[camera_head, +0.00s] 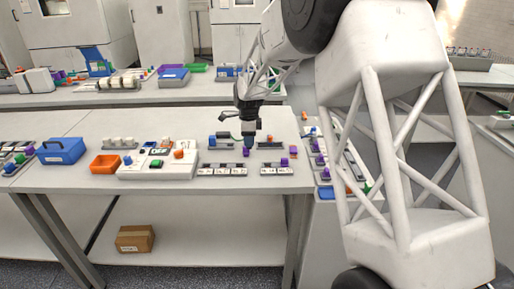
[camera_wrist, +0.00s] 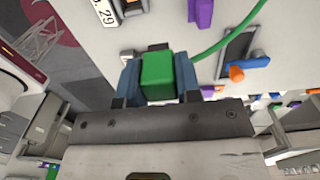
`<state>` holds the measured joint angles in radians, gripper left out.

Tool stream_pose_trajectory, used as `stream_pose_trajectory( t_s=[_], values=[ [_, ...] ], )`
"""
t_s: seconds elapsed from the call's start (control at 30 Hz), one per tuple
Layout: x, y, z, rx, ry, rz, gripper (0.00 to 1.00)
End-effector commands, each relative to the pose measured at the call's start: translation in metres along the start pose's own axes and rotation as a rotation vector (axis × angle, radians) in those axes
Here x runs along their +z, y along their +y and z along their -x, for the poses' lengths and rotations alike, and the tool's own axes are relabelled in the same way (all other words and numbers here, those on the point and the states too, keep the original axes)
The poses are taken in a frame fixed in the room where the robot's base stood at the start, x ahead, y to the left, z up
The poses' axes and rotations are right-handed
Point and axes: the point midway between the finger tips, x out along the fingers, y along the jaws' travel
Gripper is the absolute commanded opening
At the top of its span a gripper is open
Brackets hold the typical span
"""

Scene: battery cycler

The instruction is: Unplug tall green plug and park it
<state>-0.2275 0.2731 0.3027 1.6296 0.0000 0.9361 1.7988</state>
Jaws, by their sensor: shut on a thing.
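My gripper (camera_head: 248,139) points down over the far part of the workbench, at the small devices there. In the wrist view, the jaws of my gripper (camera_wrist: 158,68) are shut on the green plug (camera_wrist: 158,83), a blocky green body between the two blue fingers. A green cable (camera_wrist: 228,32) runs at the upper right of that view; where it joins is not clear. The plug's lower end is hidden, so I cannot tell whether it sits in a socket. In the head view the plug is hidden by the gripper.
A purple plug (camera_head: 246,152) stands just in front of my gripper. Labelled strips (camera_head: 222,170) lie nearer the bench front. A white board (camera_head: 150,166), an orange bin (camera_head: 104,164) and a blue box (camera_head: 62,151) stand to the left. An orange connector (camera_wrist: 236,74) shows close by in the wrist view.

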Motion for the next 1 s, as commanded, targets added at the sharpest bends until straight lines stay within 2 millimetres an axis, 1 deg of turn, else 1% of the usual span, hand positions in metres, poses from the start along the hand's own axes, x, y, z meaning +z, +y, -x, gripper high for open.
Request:
stream_pose_trajectory(
  t_s=[0.03, 0.2, 0.6, 0.8, 1.0],
  values=[
    [0.006, -0.009, 0.0, 0.0, 0.0, 0.001, 0.08],
    [0.023, -0.036, 0.001, 0.0, 0.0, 0.002, 0.08],
    [0.065, -0.094, -0.001, 0.0, 0.0, 0.002, 0.08],
    [0.08, -0.112, -0.001, -0.001, 0.0, 0.0, 0.08],
    [0.086, -0.118, -0.002, 0.0, 0.0, 0.0, 0.08]
  ],
)
